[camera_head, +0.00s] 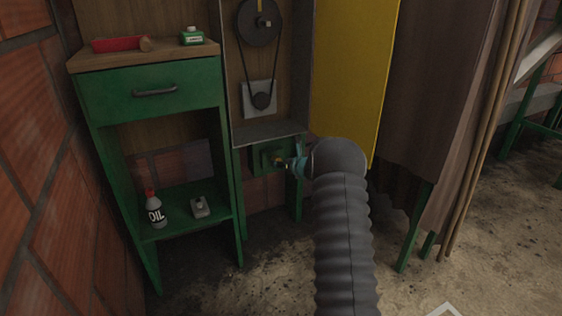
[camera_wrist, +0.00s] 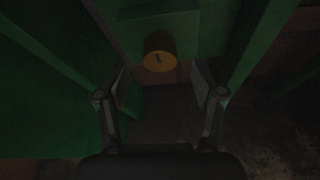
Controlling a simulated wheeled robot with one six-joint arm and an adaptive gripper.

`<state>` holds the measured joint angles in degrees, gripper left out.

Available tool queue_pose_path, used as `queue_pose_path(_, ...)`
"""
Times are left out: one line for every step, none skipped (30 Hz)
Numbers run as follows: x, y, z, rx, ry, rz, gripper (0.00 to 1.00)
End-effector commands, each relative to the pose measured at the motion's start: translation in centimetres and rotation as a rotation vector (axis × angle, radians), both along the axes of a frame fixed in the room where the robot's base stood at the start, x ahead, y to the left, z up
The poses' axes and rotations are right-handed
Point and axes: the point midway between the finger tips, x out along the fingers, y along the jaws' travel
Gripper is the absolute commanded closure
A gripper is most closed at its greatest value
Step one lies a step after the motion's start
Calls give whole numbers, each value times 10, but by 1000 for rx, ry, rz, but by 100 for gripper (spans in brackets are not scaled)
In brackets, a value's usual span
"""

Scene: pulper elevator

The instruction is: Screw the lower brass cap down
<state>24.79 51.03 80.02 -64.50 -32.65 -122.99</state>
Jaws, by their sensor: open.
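In the head view the cap (camera_head: 279,162) is small, on the front of the green box (camera_head: 262,152) under the belt pulleys. My gripper (camera_wrist: 162,90) is open, one finger to each side and below the cap in the wrist view, holding nothing. In the head view my gripper (camera_head: 291,163) is right beside the cap, partly hidden by my arm. I cannot tell whether a finger touches the cap.
A green cabinet (camera_head: 152,93) stands to the left, with an oil bottle (camera_head: 154,212) and a small grey object (camera_head: 201,207) on its lower shelf. Pulleys with a belt (camera_head: 259,60) hang above the box. A yellow panel (camera_head: 350,75) and brown curtain (camera_head: 430,90) are right.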

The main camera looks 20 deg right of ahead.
Motion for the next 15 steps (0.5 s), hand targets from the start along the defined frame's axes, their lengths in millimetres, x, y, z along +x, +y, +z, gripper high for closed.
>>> queue_pose_path(8,2,-4,-1,1,1,32)
queue_pose_path(13,2,-6,0,1,1,32)
queue_pose_path(17,3,-8,0,1,0,32)
queue_pose_path(21,3,-9,0,0,0,32)
queue_pose_path(24,3,-10,0,0,0,32)
queue_pose_path(28,3,-11,1,-1,-1,32)
queue_pose_path(30,3,-12,0,0,0,32)
queue_pose_path(32,4,-14,0,1,0,32)
queue_pose_path(35,4,-14,0,0,-1,32)
queue_pose_path(36,4,-15,0,0,-1,32)
queue_pose_path(37,4,-15,0,0,-1,32)
queue_pose_path(38,4,-16,1,0,-1,32)
queue_pose_path(39,4,-16,0,0,-2,32)
queue_pose_path(39,4,-16,1,0,-3,32)
queue_pose_path(40,4,-16,1,0,-3,32)
